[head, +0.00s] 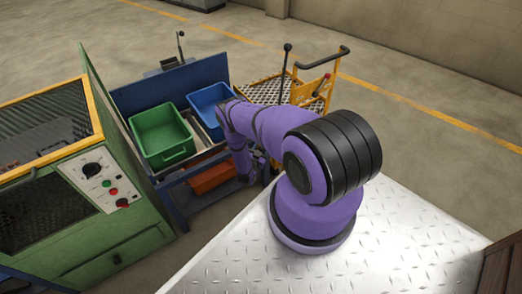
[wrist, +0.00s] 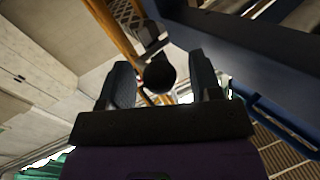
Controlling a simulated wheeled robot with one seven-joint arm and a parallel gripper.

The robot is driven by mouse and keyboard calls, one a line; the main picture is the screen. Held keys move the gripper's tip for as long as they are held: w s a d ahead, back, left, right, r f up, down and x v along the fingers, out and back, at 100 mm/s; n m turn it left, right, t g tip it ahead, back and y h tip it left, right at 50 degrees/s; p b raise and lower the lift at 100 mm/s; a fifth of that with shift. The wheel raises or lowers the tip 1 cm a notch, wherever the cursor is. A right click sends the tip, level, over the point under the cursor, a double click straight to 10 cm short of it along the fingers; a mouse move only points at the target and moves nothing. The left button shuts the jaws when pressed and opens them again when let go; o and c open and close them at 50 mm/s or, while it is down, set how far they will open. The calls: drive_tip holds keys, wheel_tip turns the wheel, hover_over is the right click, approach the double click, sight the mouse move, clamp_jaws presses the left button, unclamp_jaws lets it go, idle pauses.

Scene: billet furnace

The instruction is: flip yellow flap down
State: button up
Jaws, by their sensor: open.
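I cannot pick out a yellow flap with certainty. In the head view, a yellow-framed trolley (head: 328,88) with a mesh platform (head: 262,92) stands behind my arm. A lever with a black knob (head: 287,47) rises beside it, pointing up. In the wrist view, my gripper (wrist: 160,75) is open. A round black knob (wrist: 157,77) shows between its fingers, with yellow bars (wrist: 115,30) behind it. I cannot tell whether the fingers touch the knob. In the head view, my arm hides most of the gripper.
A blue workbench (head: 165,92) carries a green bin (head: 160,130) and a blue bin (head: 211,98). An orange-red bin (head: 210,178) sits on its lower shelf. A green machine (head: 125,220) with a control panel stands at the left. Open floor lies beyond the trolley.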

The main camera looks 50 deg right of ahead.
drive_tip(key=shift+d, duration=0.1)
clamp_jaws()
drive_tip(key=shift+r, duration=0.1)
